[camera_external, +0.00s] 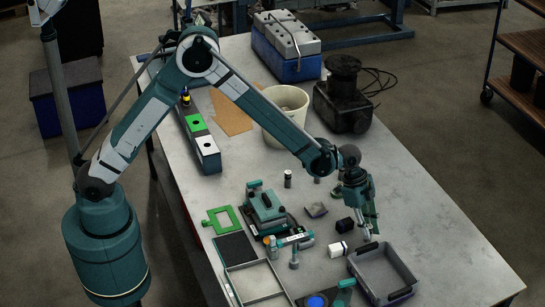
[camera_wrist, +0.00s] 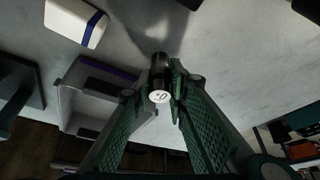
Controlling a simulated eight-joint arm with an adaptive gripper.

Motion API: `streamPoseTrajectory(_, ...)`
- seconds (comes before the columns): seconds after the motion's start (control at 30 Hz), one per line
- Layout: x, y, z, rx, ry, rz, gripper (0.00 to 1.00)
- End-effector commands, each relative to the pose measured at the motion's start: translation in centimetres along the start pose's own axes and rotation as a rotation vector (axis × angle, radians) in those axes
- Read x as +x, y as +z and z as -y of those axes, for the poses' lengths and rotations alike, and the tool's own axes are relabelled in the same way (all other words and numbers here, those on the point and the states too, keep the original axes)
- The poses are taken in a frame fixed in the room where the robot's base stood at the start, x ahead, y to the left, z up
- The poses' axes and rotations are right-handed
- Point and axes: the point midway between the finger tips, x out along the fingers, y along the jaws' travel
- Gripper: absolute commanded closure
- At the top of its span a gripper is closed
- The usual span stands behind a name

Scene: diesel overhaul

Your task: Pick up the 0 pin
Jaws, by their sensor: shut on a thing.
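The 0 pin (camera_wrist: 159,96) shows in the wrist view as a dark cylinder with a white round end face marked "0". It sits between the two green textured fingers of my gripper (camera_wrist: 161,84), which are shut on it. In the external view my gripper (camera_external: 368,234) points down at the right part of the table, just behind the grey bin (camera_external: 388,286). The pin is too small or hidden to make out there. From these views I cannot tell whether the pin touches the table.
A white block (camera_external: 339,248) and a black block (camera_external: 345,225) lie left of my gripper. A teal fixture (camera_external: 266,205), a green frame (camera_external: 222,219) and an empty tray (camera_external: 228,278) stand farther left. A dark machine part (camera_external: 343,95) stands behind. The table's right side is clear.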

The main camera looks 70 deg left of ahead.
Motion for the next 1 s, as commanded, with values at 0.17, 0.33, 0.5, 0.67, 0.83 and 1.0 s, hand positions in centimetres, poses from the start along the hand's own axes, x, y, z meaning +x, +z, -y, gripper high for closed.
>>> streamPoseTrajectory(0.17, -2.0, -0.8, 0.0, 0.0, 0.0, 0.0, 0.99)
streamPoseTrajectory(0.33, -4.3, -1.8, 0.0, 0.0, 0.0, 0.0, 0.99)
streamPoseTrajectory(0.5, -6.2, -2.6, 0.0, 0.0, 0.0, 0.0, 0.99)
streamPoseTrajectory(0.67, -7.4, -3.1, 0.0, 0.0, 0.0, 0.0, 0.99)
streamPoseTrajectory(0.83, -7.8, -3.2, 0.0, 0.0, 0.0, 0.0, 0.99)
streamPoseTrajectory(1.0, -7.8, -3.2, 0.0, 0.0, 0.0, 0.0, 0.99)
